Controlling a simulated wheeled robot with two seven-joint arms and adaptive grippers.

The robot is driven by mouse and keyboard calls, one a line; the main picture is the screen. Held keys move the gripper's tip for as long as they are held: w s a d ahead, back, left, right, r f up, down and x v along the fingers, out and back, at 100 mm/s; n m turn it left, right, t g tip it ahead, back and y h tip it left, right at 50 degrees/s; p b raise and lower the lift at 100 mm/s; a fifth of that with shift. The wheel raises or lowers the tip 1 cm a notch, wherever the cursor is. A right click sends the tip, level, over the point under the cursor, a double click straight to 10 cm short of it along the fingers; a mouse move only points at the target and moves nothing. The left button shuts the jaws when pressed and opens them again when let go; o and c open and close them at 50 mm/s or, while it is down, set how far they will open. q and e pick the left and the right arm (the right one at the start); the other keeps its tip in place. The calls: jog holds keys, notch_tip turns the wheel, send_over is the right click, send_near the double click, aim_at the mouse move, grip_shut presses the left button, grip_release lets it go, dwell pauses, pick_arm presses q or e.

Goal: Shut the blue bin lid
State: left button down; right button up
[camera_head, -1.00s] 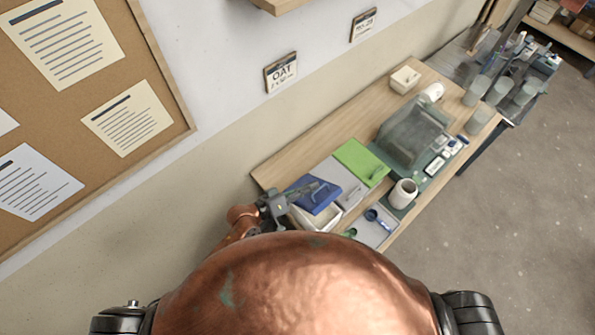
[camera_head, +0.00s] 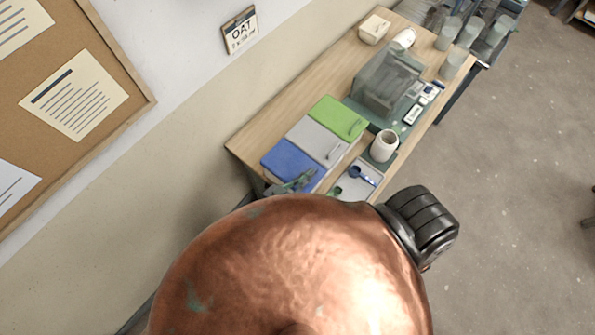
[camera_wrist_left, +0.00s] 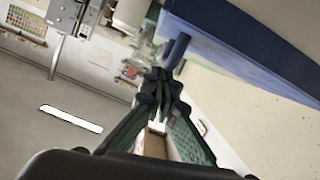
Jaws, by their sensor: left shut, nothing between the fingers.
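The blue bin lid (camera_head: 288,160) lies about flat on its bin, beside the grey lid, in the head view. It fills the upper right of the left wrist view (camera_wrist_left: 245,45) as a blue slab. My left gripper (camera_head: 300,182) is at the near edge of the blue lid, its fingers over or against that edge; contact is unclear. In the left wrist view my left fingers (camera_wrist_left: 170,60) are shut and empty, close beside the lid. The bin under the lid is mostly hidden. My right gripper is out of view.
A grey lid (camera_head: 318,140) and a green lid (camera_head: 338,117) sit in a row beyond the blue one. A white cup (camera_head: 384,146), a tray with a blue scoop (camera_head: 358,173) and a clear box (camera_head: 388,80) stand to the right. Bare wood runs along the wall side.

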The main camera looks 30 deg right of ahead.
pick_arm(q)
jog(key=shift+f, duration=0.3)
jog(key=shift+a, duration=0.15)
